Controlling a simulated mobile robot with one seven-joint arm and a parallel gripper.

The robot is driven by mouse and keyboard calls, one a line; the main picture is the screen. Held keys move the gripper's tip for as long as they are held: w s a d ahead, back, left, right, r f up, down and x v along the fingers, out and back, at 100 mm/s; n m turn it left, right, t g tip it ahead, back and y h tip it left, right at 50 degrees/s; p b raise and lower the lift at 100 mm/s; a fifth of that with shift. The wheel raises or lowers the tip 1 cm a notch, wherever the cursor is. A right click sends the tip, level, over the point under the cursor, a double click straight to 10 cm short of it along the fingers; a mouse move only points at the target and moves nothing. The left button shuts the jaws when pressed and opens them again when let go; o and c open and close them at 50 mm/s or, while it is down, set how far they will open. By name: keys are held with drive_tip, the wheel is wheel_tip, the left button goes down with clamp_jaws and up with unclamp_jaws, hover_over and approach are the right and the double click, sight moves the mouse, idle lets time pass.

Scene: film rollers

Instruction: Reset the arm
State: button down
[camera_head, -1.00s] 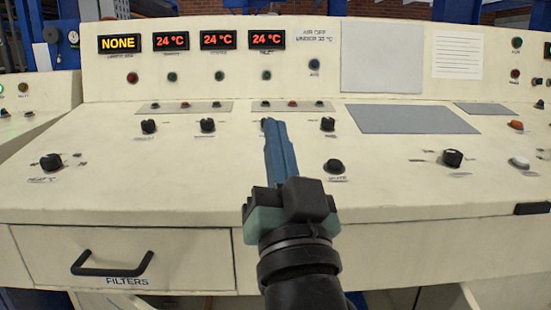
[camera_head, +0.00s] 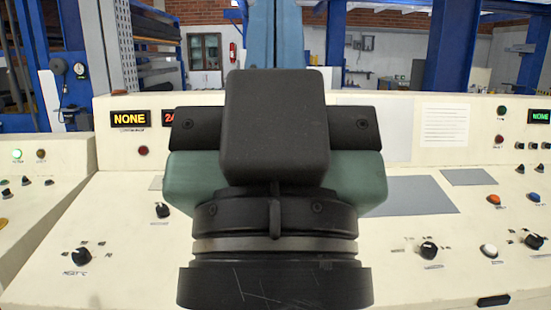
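My gripper (camera_head: 275,30) stands large and close in the middle of the head view, pointing up. Its blue fingers rise past the top edge of the picture, so their tips are cut off. The fingers look side by side, with a thin line between them. No object shows in them. The black and green gripper body hides the middle of the cream control console (camera_head: 120,255) behind it.
The console carries a NONE display (camera_head: 130,119), a black knob (camera_head: 82,257) at left, another knob (camera_head: 428,250) at right, and a white button (camera_head: 489,251). Blue posts and shelving (camera_head: 155,60) stand behind. The space above the console at right is open.

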wheel_tip(320, 180, up, 16)
drive_tip(key=p, duration=1.3)
drive_tip(key=shift+f, duration=0.15)
